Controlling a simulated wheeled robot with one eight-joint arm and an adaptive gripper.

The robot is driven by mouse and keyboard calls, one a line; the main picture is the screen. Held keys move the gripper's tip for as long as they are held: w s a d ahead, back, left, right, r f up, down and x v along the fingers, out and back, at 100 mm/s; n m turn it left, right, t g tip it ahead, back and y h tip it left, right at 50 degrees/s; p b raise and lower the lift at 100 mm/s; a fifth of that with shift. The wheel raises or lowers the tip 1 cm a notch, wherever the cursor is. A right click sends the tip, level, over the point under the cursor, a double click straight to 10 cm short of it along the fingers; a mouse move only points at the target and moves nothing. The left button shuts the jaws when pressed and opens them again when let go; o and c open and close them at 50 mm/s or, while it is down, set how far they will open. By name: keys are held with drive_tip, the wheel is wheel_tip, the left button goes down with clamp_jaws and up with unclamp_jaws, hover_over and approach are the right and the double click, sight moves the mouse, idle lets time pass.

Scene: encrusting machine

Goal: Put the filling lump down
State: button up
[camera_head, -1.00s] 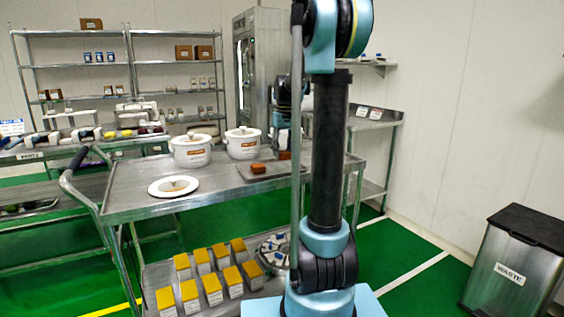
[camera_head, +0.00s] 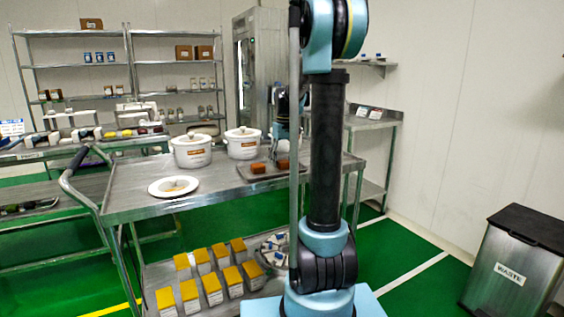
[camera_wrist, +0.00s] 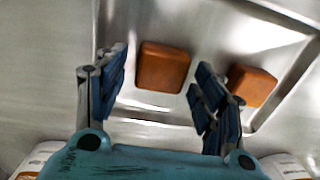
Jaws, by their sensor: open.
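Two brown-orange block-shaped lumps rest on a metal tray (camera_head: 243,175) on the cart top. The left lump (camera_head: 258,168) and the right lump (camera_head: 283,163) sit apart, side by side. My gripper (camera_head: 276,150) is over the tray's back part, partly hidden by my own arm. In the wrist view my gripper (camera_wrist: 162,82) is open, its dark-blue fingers spread. One lump (camera_wrist: 163,67) lies between the finger lines, with clear gaps to both. The other lump (camera_wrist: 252,86) lies just outside the right finger, partly covered by it.
Two white lidded pots (camera_head: 192,152) (camera_head: 243,143) stand behind and left of the tray. A white plate (camera_head: 173,187) with a pale piece sits at the front left of the cart. A waste bin (camera_head: 515,262) stands at right.

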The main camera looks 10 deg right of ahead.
drive_tip(key=shift+r, duration=0.1)
wheel_tip(320, 180, up, 12)
drive_tip(key=s+f+m+t, duration=0.1)
drive_tip(key=s+f, duration=0.3)
drive_tip(key=s, duration=0.6)
drive_tip(key=s+f, duration=0.4)
drive_tip(key=s, duration=0.6)
drive_tip(key=s+f+m+t, duration=0.1)
drive_tip(key=s+f, duration=1.4)
drive_tip(key=f, duration=0.1)
drive_tip(key=shift+s+a+f+m, duration=0.15)
drive_tip(key=shift+s+m, duration=0.15)
drive_tip(key=shift+m, duration=0.1)
drive_tip(key=shift+w+f, duration=0.2)
drive_tip(key=shift+w, duration=0.25)
